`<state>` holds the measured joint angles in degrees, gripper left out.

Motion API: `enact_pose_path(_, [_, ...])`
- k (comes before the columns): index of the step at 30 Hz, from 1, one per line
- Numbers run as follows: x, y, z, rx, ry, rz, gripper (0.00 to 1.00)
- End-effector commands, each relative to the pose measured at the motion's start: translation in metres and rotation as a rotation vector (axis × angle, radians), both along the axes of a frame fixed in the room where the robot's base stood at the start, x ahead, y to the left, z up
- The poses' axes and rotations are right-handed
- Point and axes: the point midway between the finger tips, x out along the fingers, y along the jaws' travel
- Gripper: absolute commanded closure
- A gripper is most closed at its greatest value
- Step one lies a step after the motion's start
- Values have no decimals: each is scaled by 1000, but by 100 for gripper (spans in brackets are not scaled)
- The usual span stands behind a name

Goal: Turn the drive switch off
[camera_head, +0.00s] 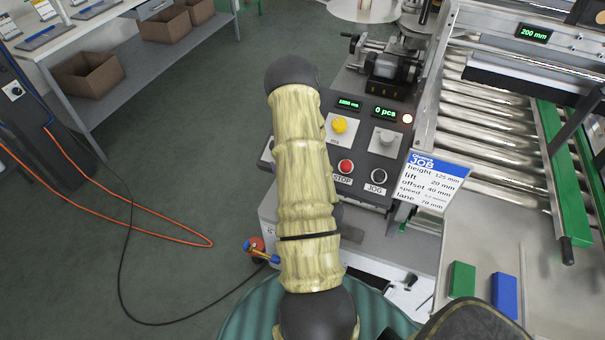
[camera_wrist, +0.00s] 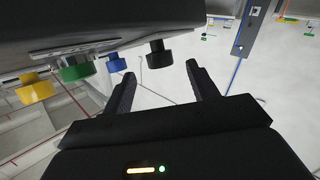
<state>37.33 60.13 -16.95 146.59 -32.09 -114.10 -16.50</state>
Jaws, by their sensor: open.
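The control panel (camera_head: 369,158) stands in the middle of the head view, its left part covered by my arm. It bears a yellow knob (camera_head: 339,125), a grey knob (camera_head: 386,139), a red STOP button (camera_head: 345,167) and a black JOG button (camera_head: 378,175). I cannot tell which control is the drive switch; it may be hidden. In the wrist view my gripper (camera_wrist: 161,75) is open and empty. A black knob (camera_wrist: 158,55) shows between and beyond the fingertips, apparently untouched.
A job card (camera_head: 433,182) hangs at the panel's right, beside the roller conveyor (camera_head: 490,120). Green (camera_head: 462,280) and blue (camera_head: 504,294) blocks lie on the metal surface. An orange cable (camera_head: 140,228) crosses the floor at left. A shelf with brown boxes (camera_head: 88,75) stands behind.

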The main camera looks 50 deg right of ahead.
Motion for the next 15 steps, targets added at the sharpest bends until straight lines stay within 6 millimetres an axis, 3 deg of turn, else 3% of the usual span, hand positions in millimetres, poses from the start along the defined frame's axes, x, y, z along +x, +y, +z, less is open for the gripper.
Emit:
enact_pose_path(1, [-4, 0, 7, 6, -4, -6, 41])
enact_pose_path(15, [-25, 6, 2, 8, 9, -3, 41])
